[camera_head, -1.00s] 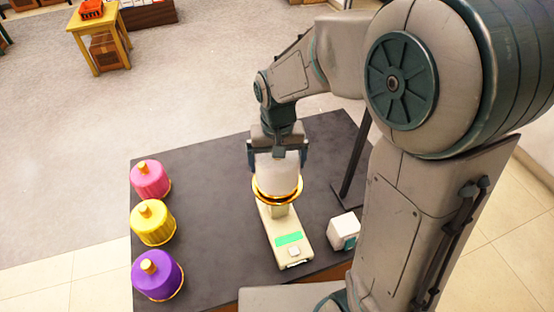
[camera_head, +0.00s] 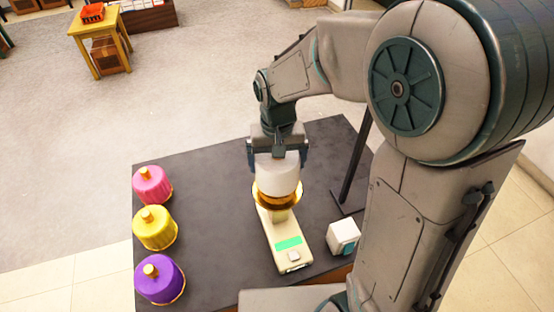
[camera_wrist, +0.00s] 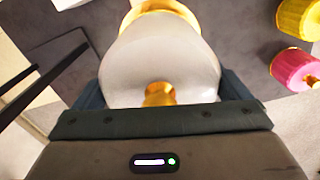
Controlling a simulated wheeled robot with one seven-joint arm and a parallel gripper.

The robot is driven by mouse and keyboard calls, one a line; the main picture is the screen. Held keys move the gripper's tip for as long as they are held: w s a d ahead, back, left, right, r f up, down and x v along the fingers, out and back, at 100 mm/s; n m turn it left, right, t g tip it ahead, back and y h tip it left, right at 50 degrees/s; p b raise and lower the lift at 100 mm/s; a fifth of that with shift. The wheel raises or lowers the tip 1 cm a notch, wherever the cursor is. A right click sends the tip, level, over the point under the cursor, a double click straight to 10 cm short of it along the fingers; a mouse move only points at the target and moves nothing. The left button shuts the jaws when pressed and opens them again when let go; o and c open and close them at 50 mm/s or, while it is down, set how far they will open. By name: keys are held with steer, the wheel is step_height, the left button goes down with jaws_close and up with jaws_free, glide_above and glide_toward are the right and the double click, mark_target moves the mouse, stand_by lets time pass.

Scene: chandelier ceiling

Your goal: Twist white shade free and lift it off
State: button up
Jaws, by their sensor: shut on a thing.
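The white shade (camera_head: 278,174) has a gold rim at its lower edge and stands over a cream base (camera_head: 285,240) with a green strip. My gripper (camera_head: 279,160) is above it, pointing down, with its fingers shut on the shade's sides. In the wrist view the white shade (camera_wrist: 160,60) fills the space between my fingers, and its gold knob (camera_wrist: 159,94) faces the palm. Whether the gold rim is clear of the base's top cannot be told.
Pink (camera_head: 152,185), yellow (camera_head: 155,228) and purple (camera_head: 159,279) shades stand in a column along the table's left side. A small white block (camera_head: 343,236) sits right of the base. A dark stand (camera_head: 352,175) rises behind it. The dark table (camera_head: 210,200) is bare between shades and base.

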steer(key=shift+r+p, duration=2.8)
steer(key=shift+r, duration=1)
steer(key=shift+s+f, duration=0.1)
